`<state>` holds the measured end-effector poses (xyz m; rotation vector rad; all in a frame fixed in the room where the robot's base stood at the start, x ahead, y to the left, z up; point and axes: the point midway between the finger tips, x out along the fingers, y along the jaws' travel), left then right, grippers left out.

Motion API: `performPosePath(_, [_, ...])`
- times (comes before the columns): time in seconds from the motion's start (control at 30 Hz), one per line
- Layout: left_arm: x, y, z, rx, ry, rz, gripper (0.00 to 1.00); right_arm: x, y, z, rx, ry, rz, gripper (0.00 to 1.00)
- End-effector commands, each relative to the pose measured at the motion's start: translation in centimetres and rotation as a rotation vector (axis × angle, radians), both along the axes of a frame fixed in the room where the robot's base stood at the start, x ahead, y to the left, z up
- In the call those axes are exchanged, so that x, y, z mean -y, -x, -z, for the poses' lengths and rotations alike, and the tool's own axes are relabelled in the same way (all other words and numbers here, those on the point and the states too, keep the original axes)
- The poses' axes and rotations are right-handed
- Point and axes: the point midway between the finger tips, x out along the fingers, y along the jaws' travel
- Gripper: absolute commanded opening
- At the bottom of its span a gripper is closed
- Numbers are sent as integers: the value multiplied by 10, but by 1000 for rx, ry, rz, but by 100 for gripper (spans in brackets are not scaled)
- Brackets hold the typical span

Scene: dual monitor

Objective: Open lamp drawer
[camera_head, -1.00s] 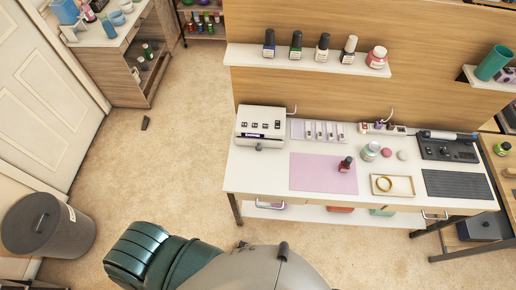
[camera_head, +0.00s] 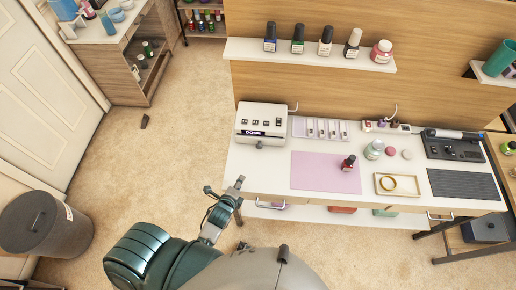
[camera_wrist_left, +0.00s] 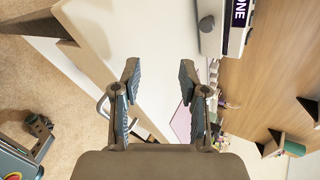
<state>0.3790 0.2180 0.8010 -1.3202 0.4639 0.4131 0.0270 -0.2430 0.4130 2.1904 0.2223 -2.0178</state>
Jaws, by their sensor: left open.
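The lamp (camera_head: 262,122) is a white box with black buttons and a dark label strip on the left end of the white table. A small grey knob (camera_head: 259,144) sticks out of its lower front, and I see no open gap there. Part of the lamp also shows at the top of the left wrist view (camera_wrist_left: 213,35). My left gripper (camera_head: 224,186) is just off the table's front left corner, below and left of the lamp. In the left wrist view its two fingers (camera_wrist_left: 160,78) are apart with nothing between them. My right gripper is not in view.
The white table (camera_head: 262,180) has a front drawer with a metal handle (camera_head: 271,206) close to my left gripper. A pink mat (camera_head: 322,172), a dark red bottle (camera_head: 348,163) and a tray (camera_head: 397,191) lie right of the lamp. A shelf (camera_head: 300,55) with bottles hangs above.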

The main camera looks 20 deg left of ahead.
Motion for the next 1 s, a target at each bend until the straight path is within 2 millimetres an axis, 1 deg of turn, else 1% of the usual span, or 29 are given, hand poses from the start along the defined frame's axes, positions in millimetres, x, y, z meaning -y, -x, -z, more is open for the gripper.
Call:
performPosePath(0.1, [4, -17, -13, 119, -249, 156, 43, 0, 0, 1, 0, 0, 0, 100])
performPosePath(0.2, [7, -26, -23, 198, -436, 253, 43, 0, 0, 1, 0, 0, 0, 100])
performPosePath(0.3, [9, -31, -29, 244, -544, 302, 43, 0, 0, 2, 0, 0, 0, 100])
performPosePath(0.47, [10, -42, -29, 261, -588, 320, 43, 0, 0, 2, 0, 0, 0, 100])
performPosePath(0.57, [11, -58, -24, 262, -586, 318, 43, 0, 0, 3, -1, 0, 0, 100])
performPosePath(1.0, [12, -156, 8, 260, -583, 318, 43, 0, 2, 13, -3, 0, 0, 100])
